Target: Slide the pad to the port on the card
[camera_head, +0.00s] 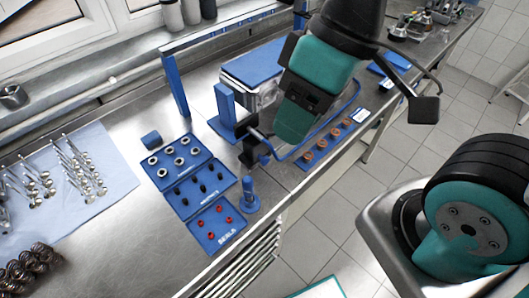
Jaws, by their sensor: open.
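My gripper (256,150) is black and hangs at the end of my teal arm, at the blue fixture in the middle of the bench. Its jaws are open, with nothing clearly seen between them; my own arm partly hides the area. I cannot pick out the pad or the port with certainty. A blue strip (310,165) with a row of brown round parts (334,134) lies right of the gripper, with a small white label (360,113) near its far end. I cannot tell whether this is the card.
Blue trays of seals and small parts (212,228) lie left of the gripper, beside a blue stand (250,195) and a small blue block (151,139). Valves (85,165) lie on a blue cloth (105,205), with springs (34,266) in front. Blue posts (226,103) rise near the gripper.

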